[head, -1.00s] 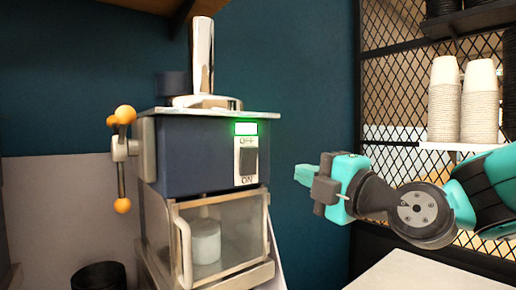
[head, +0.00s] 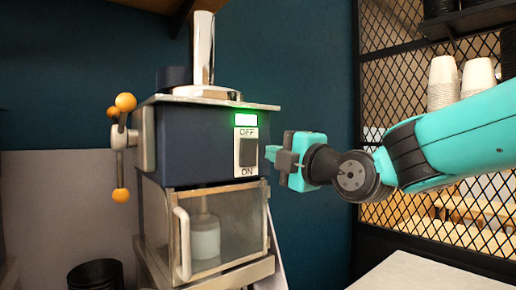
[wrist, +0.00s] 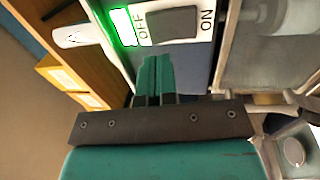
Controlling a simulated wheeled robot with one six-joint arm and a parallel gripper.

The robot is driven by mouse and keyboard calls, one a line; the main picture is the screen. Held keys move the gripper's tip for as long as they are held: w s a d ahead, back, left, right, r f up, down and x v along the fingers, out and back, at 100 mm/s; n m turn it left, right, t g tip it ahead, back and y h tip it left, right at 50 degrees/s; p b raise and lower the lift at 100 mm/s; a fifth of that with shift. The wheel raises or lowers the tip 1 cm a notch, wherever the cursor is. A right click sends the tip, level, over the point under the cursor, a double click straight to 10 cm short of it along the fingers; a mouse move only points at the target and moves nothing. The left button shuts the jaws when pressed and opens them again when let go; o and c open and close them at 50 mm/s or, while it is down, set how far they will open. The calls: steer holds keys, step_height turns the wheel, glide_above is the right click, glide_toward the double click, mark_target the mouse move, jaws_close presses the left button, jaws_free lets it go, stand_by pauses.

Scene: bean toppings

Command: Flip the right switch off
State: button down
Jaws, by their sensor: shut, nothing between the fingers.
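A dark rocker switch (head: 248,153) sits on a white plate on the front of the blue machine (head: 195,150), with OFF printed above it and ON below. A green light (head: 245,120) glows above the plate. My gripper (head: 270,153) is shut and empty, just right of the switch plate and close to the machine's front. In the wrist view the shut fingers (wrist: 155,75) point toward the switch (wrist: 172,23), which lies just beyond their tips. I cannot tell whether the fingertips touch the machine.
A clear-fronted compartment (head: 238,228) with a handle is below the switch, holding a white container (head: 205,237). A lever with orange knobs (head: 126,102) is on the machine's left side. Stacked cups (head: 443,82) stand on a shelf behind a mesh at right. A pale counter (head: 415,272) is front right.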

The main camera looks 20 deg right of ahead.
mark_target(251, 145)
steer(key=p+x, duration=0.1)
steer(key=x, duration=0.1)
steer(key=p+x, duration=0.2)
steer(key=x, duration=0.1)
steer(key=shift+w+r, duration=0.1)
steer(key=shift+r, duration=0.15)
steer(key=shift+w+a+p, duration=0.15)
steer(key=shift+w+p, duration=0.3)
steer(key=shift+p, duration=0.05)
steer(key=shift+f, duration=0.15)
steer(key=shift+w+a+b, duration=0.1)
steer(key=shift+w+b, duration=0.05)
steer(key=shift+b, duration=0.35)
